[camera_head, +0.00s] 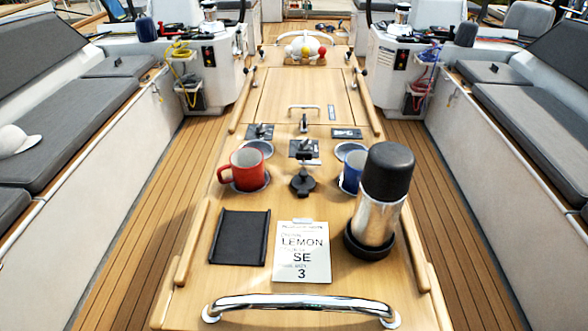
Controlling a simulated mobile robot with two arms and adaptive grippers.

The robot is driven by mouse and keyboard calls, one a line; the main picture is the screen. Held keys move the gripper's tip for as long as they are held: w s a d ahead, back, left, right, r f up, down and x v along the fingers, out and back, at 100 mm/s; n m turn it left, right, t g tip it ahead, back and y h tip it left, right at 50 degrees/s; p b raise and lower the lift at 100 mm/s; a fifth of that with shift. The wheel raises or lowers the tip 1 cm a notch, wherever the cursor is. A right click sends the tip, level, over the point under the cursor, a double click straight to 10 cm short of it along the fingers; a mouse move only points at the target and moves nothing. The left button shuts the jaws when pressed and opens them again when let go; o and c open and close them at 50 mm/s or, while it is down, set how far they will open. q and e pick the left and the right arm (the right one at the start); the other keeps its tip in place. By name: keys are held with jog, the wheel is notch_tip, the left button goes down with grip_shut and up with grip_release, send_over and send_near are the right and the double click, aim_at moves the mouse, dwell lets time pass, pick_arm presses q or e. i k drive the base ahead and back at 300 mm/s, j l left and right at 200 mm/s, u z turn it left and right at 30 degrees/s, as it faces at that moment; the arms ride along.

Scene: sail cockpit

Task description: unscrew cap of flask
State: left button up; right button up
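The flask (377,218) stands upright at the right front of the wooden cockpit table in the head view. It has a shiny steel body, and its base sits in a dark round holder (368,250). A black cap (388,170) is on its top. I cannot tell from this view how tightly the cap sits. Neither of my grippers shows in the frame.
A red mug (245,170) stands on the table's left, and a blue mug (352,172) is partly hidden behind the flask. A black tray (240,238) and a lettered card (302,252) lie in front. A chrome rail (300,302) crosses the near edge.

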aim_at(374, 220)
jog(key=i+l+u, duration=0.1)
jog(key=l+u, duration=0.4)
jog(key=l, duration=0.35)
jog(key=k+l+u, duration=0.1)
jog(key=l+u, duration=0.4)
jog(key=l, duration=0.35)
jog(key=k+j+z, duration=0.2)
jog(key=k, duration=0.25)
jog(key=k+j+z, duration=0.2)
jog(key=k, duration=0.3)
jog(key=j, duration=0.1)
